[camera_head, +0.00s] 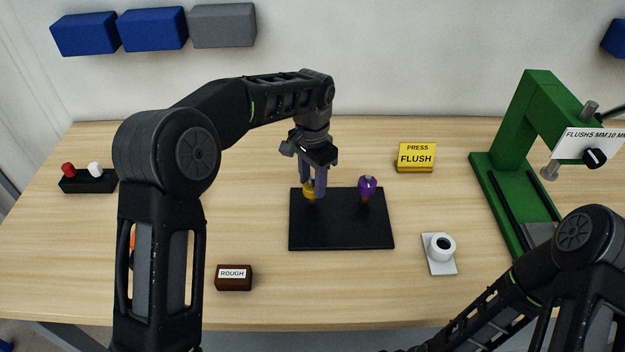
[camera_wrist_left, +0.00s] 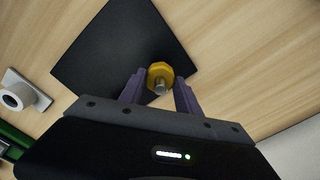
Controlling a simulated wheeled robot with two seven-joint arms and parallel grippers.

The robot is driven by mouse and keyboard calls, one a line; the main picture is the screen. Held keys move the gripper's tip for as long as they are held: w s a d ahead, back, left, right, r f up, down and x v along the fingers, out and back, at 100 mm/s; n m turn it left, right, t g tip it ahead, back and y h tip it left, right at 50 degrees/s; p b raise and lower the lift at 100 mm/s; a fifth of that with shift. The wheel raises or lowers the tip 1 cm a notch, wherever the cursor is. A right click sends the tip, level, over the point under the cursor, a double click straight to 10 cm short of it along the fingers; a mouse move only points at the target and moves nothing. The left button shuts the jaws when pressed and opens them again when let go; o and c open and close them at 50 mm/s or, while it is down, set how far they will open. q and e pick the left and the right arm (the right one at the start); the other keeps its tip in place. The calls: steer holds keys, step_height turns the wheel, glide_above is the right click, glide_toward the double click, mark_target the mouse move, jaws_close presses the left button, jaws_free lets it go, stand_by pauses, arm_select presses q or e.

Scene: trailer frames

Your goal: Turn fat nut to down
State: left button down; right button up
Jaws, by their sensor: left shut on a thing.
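A black plate (camera_head: 342,235) on the table carries two nuts on upright bolts. A yellow nut (camera_head: 309,189) is at its left and a purple nut (camera_head: 367,186) at its right. I cannot tell for sure which one is the fat nut. My left gripper (camera_head: 314,188) points down with its purple-grey fingers around the yellow nut, shut on it. The purple nut is not seen there. My right gripper is out of view.
A yellow PRESS FLUSH block (camera_head: 416,158) stands behind right, a green press (camera_head: 527,120) at the right. A white ring on a pad (camera_head: 440,252), a brown ROUGH block (camera_head: 234,278) and a black holder (camera_head: 88,182) with red and white knobs stand around the plate.

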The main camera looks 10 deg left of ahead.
arm_select(q)
steer(key=m, duration=0.4)
steer(key=shift+w+a+r+m, duration=0.1)
steer(key=shift+w+r+m, duration=0.1)
steer(key=shift+r+m, duration=0.1)
steer(key=m, duration=0.3)
steer(key=shift+m+p, duration=0.3)
steer(key=shift+p, duration=0.05)
steer(key=m, duration=0.4)
steer(key=shift+p, duration=0.3)
steer(key=m, duration=0.5)
steer(key=shift+p, duration=0.35)
steer(key=m+p, duration=0.1)
steer(key=m, duration=0.3)
steer(key=shift+m, duration=0.3)
steer(key=m, duration=0.3)
steer(key=shift+m, duration=0.3)
steer(key=m, duration=0.4)
steer(key=shift+m, duration=0.3)
steer(key=shift+f+m, duration=0.1)
steer(key=shift+m, duration=2.2)
